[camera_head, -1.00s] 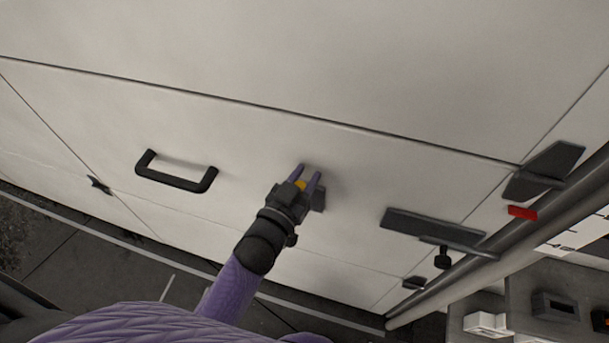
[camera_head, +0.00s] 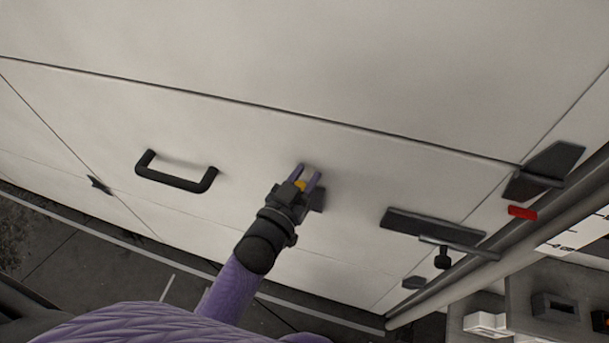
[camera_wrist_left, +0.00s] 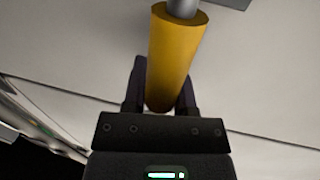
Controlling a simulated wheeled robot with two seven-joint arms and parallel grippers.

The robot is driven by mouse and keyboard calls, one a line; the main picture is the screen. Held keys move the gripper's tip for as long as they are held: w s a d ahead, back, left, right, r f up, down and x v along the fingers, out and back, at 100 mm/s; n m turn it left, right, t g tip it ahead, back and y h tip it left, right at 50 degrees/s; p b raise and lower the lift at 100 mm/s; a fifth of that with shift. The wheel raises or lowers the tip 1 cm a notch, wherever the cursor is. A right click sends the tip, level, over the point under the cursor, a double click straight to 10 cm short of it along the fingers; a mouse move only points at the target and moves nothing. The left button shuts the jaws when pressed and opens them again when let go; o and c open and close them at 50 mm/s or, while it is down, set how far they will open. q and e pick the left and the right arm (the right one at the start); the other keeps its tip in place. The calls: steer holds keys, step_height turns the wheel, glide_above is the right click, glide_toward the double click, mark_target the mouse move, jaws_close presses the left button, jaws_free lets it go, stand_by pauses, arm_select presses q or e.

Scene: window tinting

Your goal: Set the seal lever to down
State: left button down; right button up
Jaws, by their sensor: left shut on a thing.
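The seal lever has a yellow grip, which shows between the fingers in the head view (camera_head: 300,185). In the left wrist view the yellow grip (camera_wrist_left: 172,55) runs from a grey rod at the top down between the two dark fingers. My left gripper (camera_head: 311,176) is shut on this yellow grip, close against the white panel. A dark plate (camera_head: 318,199) shows partly behind the gripper, at its right. The rest of the lever is mostly hidden by the gripper in the head view. My right gripper is not in view.
A black handle (camera_head: 177,181) is fixed to the white panel at the left. A dark bracket (camera_head: 432,227) with a black knob (camera_head: 442,259) sits at the right. A red block (camera_head: 522,213) and a long grey pipe (camera_head: 470,272) lie farther right. The panel above is bare.

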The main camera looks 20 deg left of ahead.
mark_target(256, 174)
arm_select(q)
steer(key=shift+a, duration=0.1)
stand_by(0.4)
steer(key=a+n, duration=0.2)
steer(key=a+f+n+b, duration=0.1)
steer(key=a+n, duration=0.1)
steer(key=a+f+n+t, duration=0.1)
steer(key=a+n, duration=0.1)
steer(key=shift+w+a+b, duration=0.1)
steer(key=shift+b, duration=0.2)
steer(key=a+f+n+b, duration=0.2)
steer(key=n, duration=0.1)
steer(key=a+f+n+t+y+b, duration=0.1)
steer(key=a+n+b, duration=0.1)
steer(key=shift+w+a+f+n, duration=0.1)
steer(key=shift+a+f+n, duration=0.1)
steer(key=shift+f+n, duration=0.2)
steer(key=f+n+b, duration=0.1)
steer(key=a+f+n+y+b, duration=0.1)
steer(key=shift+a+n+b, duration=0.1)
steer(key=shift+n+b, duration=0.2)
steer(key=shift+n, duration=0.1)
steer(key=shift+a+f+n+b, duration=0.15)
steer(key=shift+f+n+b, duration=0.15)
steer(key=shift+n, duration=0.1)
